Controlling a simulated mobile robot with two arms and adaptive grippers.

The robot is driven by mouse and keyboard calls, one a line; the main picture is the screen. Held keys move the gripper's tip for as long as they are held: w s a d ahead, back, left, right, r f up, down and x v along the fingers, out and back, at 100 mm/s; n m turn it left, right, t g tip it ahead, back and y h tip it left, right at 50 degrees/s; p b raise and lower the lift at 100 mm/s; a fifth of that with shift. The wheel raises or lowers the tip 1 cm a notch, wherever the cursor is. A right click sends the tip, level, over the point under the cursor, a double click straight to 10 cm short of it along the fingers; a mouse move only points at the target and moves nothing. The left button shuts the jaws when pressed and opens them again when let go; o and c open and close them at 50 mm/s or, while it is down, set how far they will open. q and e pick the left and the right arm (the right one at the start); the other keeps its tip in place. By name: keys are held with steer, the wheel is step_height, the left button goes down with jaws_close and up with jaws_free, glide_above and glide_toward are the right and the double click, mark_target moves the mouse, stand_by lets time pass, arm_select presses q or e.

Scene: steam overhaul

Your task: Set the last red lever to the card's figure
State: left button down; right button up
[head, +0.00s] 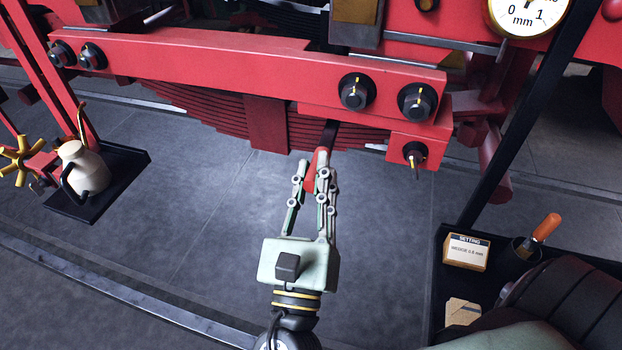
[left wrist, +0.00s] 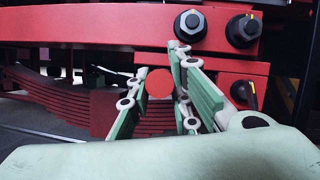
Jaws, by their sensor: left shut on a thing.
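My left gripper (head: 311,178) is shut on the red lever (head: 318,170), which sticks out from under the red beam on a dark shank. In the left wrist view the lever's round red end (left wrist: 160,83) shows between the two fingers. The setting card (head: 467,251) stands on the dark tray at the lower right; its heading reads "SETTING" and its line seems to read "WEDGE 0.6 mm". A round dial gauge (head: 527,14) marked in mm is at the top right, cut by the frame edge, and its needle cannot be read. My right gripper is not in view.
The red beam (head: 240,62) carries dark bolts, with a smaller bolt (head: 415,153) right of the lever. A dark post rises from the right tray (head: 445,300), which holds an orange-handled tool (head: 546,228) in a cup. A cream jug (head: 85,170) stands on a left shelf.

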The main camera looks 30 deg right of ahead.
arm_select(q)
steer(key=shift+r, duration=0.1)
steer(key=c, duration=1.7)
jaws_free()
steer(key=shift+w, duration=0.1)
steer(key=shift+c, duration=0.2)
steer(key=shift+s+a+f, duration=0.15)
steer(key=shift+s+f, duration=0.1)
steer(key=v, duration=1.1)
steer(key=shift+s, duration=0.25)
steer(key=shift+a, duration=0.1)
steer(key=shift+c, duration=0.3)
